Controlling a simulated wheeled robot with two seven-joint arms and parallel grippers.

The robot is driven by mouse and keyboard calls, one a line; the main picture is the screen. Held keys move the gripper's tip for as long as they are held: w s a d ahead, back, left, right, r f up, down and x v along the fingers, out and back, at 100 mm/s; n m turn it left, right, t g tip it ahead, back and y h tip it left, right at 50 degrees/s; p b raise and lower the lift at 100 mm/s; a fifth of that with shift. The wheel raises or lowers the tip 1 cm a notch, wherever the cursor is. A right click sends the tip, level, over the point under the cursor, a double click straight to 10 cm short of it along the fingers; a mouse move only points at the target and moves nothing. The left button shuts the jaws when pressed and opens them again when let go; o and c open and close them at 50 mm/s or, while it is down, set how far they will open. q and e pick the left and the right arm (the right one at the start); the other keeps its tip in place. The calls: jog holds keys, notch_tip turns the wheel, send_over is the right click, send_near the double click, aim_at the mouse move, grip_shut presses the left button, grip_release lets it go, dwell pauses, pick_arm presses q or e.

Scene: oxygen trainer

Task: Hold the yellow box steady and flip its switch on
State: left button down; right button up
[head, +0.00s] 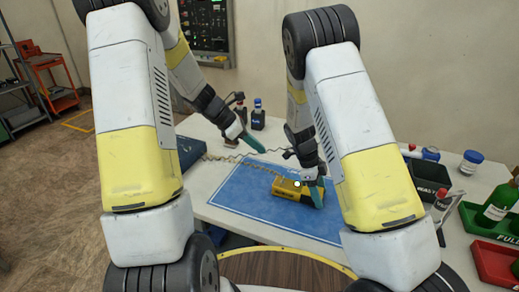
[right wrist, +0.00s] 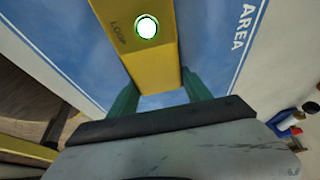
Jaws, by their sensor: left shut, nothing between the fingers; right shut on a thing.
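The yellow box (head: 285,188) lies on the blue mat (head: 245,190) on the table. My right gripper (head: 315,193) is shut on its right end; in the right wrist view my green fingers (right wrist: 160,88) flank the box (right wrist: 150,62). A round white disc with a green ring (right wrist: 147,27) shows on the box beside the printed word LOOP. I cannot make out the switch clearly. My left gripper (head: 258,146) is shut and empty, above the back of the mat, apart from the box, up and to its left.
A coiled cord (head: 222,159) runs across the table behind the box. A blue case (head: 190,152) sits at the left. Small bottles (head: 258,115) stand at the back. A red tray (head: 494,262), green tray (head: 470,221) and black bin (head: 428,176) are at the right. The mat's front left is clear.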

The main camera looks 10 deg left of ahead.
jog(key=o, duration=1.8)
jog(key=shift+c, duration=0.2)
